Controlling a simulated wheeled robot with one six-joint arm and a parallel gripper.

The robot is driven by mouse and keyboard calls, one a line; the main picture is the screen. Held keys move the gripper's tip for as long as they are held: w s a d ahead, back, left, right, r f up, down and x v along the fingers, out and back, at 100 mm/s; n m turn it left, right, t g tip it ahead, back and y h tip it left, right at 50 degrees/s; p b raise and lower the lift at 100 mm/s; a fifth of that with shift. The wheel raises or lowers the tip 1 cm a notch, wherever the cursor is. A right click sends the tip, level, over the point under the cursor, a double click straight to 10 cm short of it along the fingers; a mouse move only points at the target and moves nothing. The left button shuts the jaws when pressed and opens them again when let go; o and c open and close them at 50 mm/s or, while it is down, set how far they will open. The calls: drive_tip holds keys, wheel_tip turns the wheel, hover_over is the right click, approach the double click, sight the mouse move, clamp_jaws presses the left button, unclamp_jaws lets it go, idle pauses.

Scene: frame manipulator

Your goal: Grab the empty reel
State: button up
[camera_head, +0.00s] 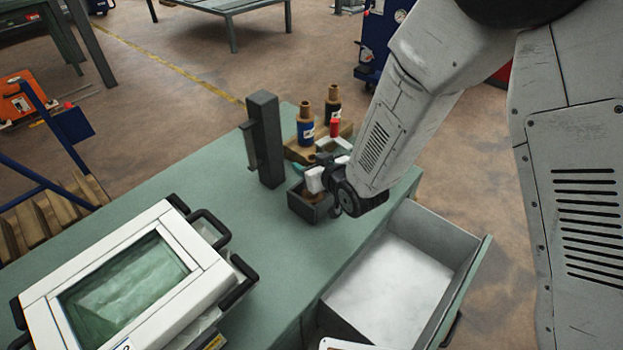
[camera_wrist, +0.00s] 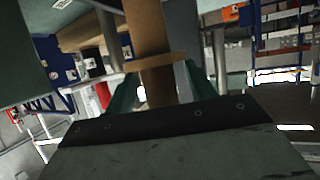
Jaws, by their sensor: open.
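A bare brown reel (camera_wrist: 152,45) with a flange stands out close ahead in the wrist view. My gripper (camera_wrist: 160,88) has its two green fingers apart, one on each side of the reel's lower part. I cannot tell whether either finger touches it. In the head view my gripper's end is low over the table beside a small dark open box (camera_head: 306,208), with something brown (camera_head: 313,197) in it. My wrist hides much of that spot. Two other reels stand behind on a wooden stand, one wound in blue (camera_head: 305,126) and one dark (camera_head: 333,104).
A dark upright post (camera_head: 265,140) stands left of the box. A white-framed case with a glass lid (camera_head: 125,280) fills the table's near left. A drawer (camera_head: 400,275) is pulled out at the right. The green tabletop (camera_head: 160,195) is bare between case and post.

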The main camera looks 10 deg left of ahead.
drive_tip(key=shift+w+a+f, duration=0.3)
drive_tip(key=shift+w+a, duration=0.15)
drive_tip(key=shift+w, duration=0.05)
drive_tip(key=c, duration=1.1)
drive_tip(key=shift+o, duration=0.2)
drive_tip(key=shift+r, duration=0.1)
